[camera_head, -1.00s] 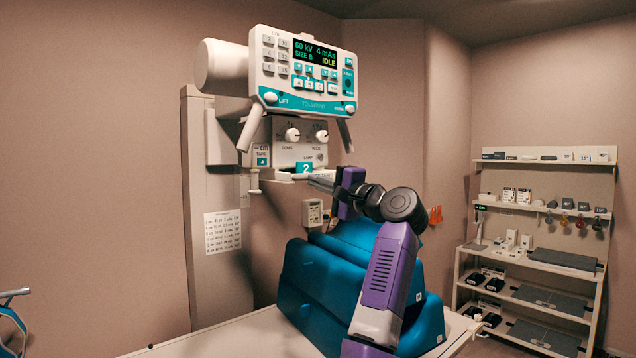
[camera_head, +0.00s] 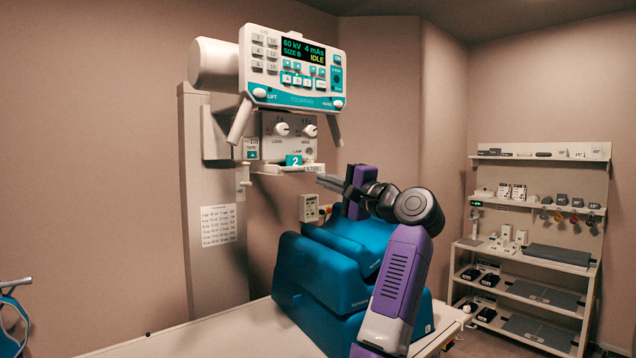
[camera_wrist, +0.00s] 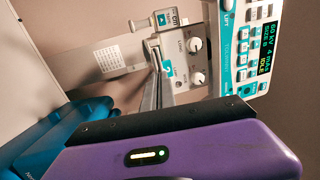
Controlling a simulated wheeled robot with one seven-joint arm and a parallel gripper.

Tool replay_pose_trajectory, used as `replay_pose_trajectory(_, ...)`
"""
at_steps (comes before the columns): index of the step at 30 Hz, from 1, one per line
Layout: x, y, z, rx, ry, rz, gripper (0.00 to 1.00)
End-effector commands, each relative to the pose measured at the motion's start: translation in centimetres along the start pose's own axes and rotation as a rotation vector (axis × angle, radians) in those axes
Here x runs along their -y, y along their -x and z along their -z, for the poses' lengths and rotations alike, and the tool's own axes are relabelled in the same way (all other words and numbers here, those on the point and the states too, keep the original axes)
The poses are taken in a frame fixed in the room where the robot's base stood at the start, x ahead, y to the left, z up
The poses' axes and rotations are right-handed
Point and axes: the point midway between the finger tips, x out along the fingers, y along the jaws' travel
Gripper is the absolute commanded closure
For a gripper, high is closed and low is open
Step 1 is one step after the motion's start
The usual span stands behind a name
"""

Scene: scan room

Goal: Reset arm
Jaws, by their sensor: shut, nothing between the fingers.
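My gripper (camera_head: 330,184) is at the end of my purple arm, above the blue cushions. In the head view its fingers point left, a little below and to the right of the tube head's lower housing (camera_head: 290,137). In the wrist view the gripper (camera_wrist: 157,52) is shut and empty, its fingers seen in front of the grey housing with knobs. The housing carries a teal label "2" and a ledge under it. Whether the fingertips touch that ledge cannot be told from the wrist view; in the head view they look apart.
The control panel (camera_head: 296,70) reads IDLE above the housing, on a grey column (camera_head: 215,275). Blue cushions (camera_head: 320,270) lie on the white table (camera_head: 225,335) under my arm. A shelf unit (camera_head: 535,205) stands at the right wall. Open air lies right of my arm.

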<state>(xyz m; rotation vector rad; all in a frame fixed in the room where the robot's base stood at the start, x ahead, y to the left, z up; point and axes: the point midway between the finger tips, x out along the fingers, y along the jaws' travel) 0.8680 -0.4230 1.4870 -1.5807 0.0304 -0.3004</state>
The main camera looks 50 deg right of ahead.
Motion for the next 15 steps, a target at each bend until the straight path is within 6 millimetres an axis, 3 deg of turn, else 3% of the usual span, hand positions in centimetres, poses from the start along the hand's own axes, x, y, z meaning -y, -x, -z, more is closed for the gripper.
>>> replay_pose_trajectory(9, -0.3, 4.8, 0.0, -0.001, 0.0, 0.0, 1.0)
replay_pose_trajectory(15, -0.2, 6.0, 0.0, 0.0, -0.001, -0.002, 1.0)
